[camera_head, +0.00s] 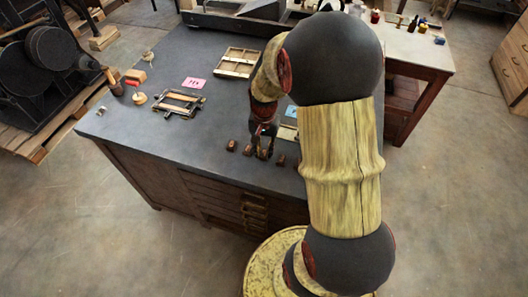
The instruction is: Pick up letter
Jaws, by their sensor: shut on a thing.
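Several small brown letter blocks stand in a row along the front edge of the dark grey tabletop (175,120). One letter (232,146) is at the left end, a second letter (248,149) is just left of my gripper, and another letter (281,160) is just right of it. My gripper (263,155) points down into the row, low at the tabletop, and is shut on a letter between its fingers. That letter is mostly hidden by the fingers, and I cannot tell whether it is clear of the surface. My arm hides part of the row's right side.
A pink card (194,83), a wooden frame (177,103) and a compartment tray (237,63) lie further back. A blue card (291,111) shows beside my arm. The tabletop's left front is clear.

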